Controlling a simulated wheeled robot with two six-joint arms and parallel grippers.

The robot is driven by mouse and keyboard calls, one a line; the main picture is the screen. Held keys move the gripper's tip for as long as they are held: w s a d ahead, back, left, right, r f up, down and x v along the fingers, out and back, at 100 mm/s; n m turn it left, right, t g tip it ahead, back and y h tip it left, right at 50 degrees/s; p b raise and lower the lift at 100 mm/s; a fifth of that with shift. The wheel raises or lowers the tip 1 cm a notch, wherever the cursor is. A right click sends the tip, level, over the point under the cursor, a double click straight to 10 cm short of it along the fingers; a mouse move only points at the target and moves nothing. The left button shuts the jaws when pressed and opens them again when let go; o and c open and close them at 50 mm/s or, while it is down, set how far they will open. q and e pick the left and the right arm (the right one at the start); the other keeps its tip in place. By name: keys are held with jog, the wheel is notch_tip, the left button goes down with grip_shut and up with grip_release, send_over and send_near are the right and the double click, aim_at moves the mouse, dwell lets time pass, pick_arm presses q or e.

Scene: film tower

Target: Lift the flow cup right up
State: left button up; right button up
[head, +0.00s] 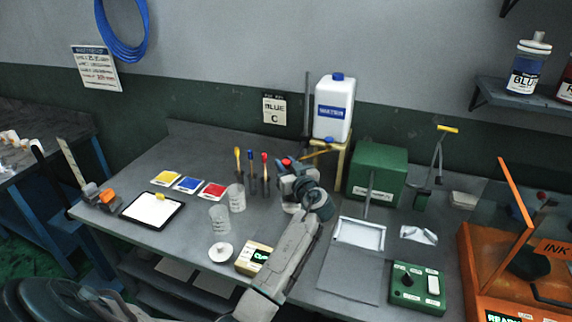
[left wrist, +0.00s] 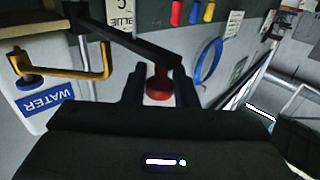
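My left gripper (head: 288,166) is high over the table's back half, right of the upright tools. In the left wrist view, its two black fingers (left wrist: 158,82) stand close on both sides of a red, knob-like part (left wrist: 158,88), which fills the gap. I take this to be part of the flow cup; its body is hidden from me. A dark bar (left wrist: 125,38) runs from the upper left to the fingers. In the head view only a bit of red (head: 286,161) shows at the gripper. My right gripper is not in view.
The white water jug (head: 334,112) and a yellow loop (left wrist: 65,73) are close beside the gripper. A dark post (head: 307,95) stands behind. An orange ink machine (head: 480,270) is at right.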

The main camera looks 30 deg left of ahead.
pick_arm(q)
grip_shut()
notch_tip(320, 180, up, 21)
dwell(0.5)
jog(key=o, duration=0.5)
grip_release()
jog(key=shift+o, duration=0.2)
jog(key=shift+f, duration=0.1)
jog(key=shift+f, duration=0.1)
jog(key=b+v, duration=0.4)
jog(key=v, duration=0.7)
